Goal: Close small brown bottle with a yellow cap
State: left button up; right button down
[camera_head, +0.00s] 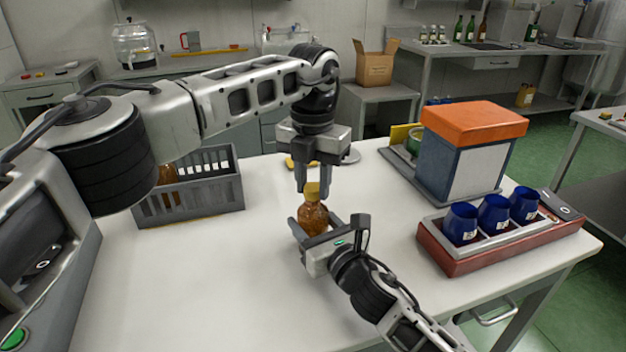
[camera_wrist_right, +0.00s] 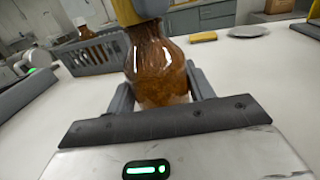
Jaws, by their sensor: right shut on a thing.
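The small brown bottle (camera_head: 312,216) stands upright near the middle of the white table. It fills the middle of the right wrist view (camera_wrist_right: 158,65). Its yellow cap (camera_head: 312,189) is at the bottle's mouth; I cannot tell if it is seated tight. My right gripper (camera_head: 318,230) is shut on the bottle's body from the front, a finger on each side. My left gripper (camera_head: 312,186) points straight down above the bottle. Its fingers are apart, with the cap between or just below the tips; contact is unclear. One grey finger covers part of the cap in the right wrist view.
A grey crate (camera_head: 190,204) with a brown bottle (camera_head: 168,182) is at the left. An orange-topped box (camera_head: 466,150) and a red tray (camera_head: 460,262) with blue cups (camera_head: 494,214) stand at the right. A yellow item (camera_wrist_right: 203,37) and a plate (camera_wrist_right: 248,31) lie behind. The front left is clear.

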pick_arm(q)
jog(key=o, duration=1.1)
jog(key=shift+o, duration=0.2)
notch_tip(320, 180, up, 12)
pick_arm(e)
jog(key=shift+c, duration=2.4)
grip_release()
